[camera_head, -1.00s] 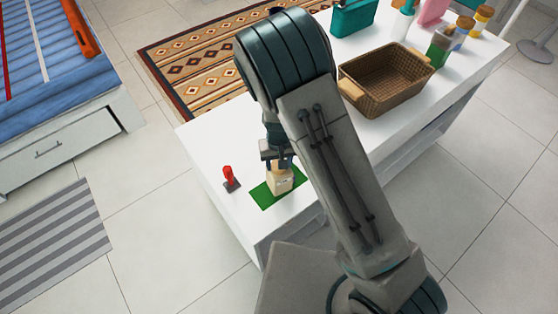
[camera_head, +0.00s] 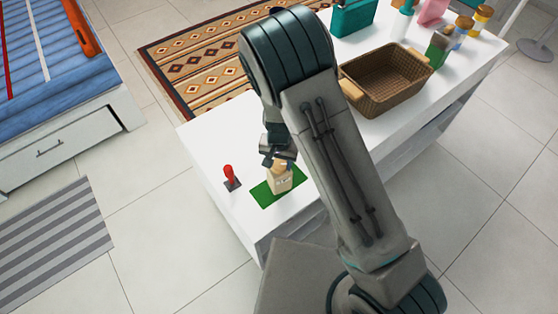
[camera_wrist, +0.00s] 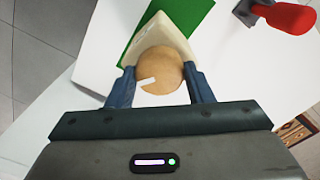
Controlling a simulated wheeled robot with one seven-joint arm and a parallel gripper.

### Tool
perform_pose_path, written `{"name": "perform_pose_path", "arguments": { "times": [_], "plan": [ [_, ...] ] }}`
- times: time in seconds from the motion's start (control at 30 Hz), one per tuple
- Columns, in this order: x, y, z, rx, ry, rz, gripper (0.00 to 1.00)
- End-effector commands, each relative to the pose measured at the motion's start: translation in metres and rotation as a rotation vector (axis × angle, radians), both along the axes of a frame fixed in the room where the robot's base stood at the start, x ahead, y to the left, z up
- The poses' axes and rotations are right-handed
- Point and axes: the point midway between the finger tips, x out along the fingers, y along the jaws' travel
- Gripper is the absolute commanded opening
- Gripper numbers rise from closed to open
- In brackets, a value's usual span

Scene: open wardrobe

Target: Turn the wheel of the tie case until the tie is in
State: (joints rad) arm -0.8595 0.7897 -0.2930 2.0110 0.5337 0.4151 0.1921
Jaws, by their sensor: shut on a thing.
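The tie case (camera_head: 281,183) is a small cream box standing on a green mat (camera_head: 262,199) near the front left of the white table. Its round tan wheel (camera_wrist: 160,71) faces the wrist camera and bears a white mark pointing left and slightly down. My gripper (camera_head: 279,160) is above the case, and in the wrist view its two dark fingers (camera_wrist: 160,88) press on the wheel from both sides. The cream body of the case (camera_wrist: 162,30) shows behind the wheel. I cannot make out the tie in either view.
A red-handled thing on a dark base (camera_head: 230,175) stands left of the mat, close to my gripper. A brown wicker basket (camera_head: 388,103), a teal box (camera_head: 352,18) and several bottles are further right.

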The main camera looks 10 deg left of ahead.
Motion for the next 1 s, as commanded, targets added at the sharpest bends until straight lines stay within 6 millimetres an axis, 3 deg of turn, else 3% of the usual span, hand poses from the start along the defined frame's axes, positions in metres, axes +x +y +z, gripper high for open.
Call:
{"name": "perform_pose_path", "arguments": {
  "times": [0.87, 0.9, 0.97, 1.0],
  "plan": [
    [-0.0001, 0.0001, -0.0001, 0.000, 0.000, -0.005, 0.24],
    [-0.0001, 0.0001, -0.0001, 0.000, 0.000, -0.005, 0.50],
    [-0.0001, 0.0001, -0.0001, 0.000, 0.000, -0.005, 0.66],
    [-0.0001, 0.0001, 0.0000, 0.000, 0.000, -0.005, 0.69]
  ]
}}
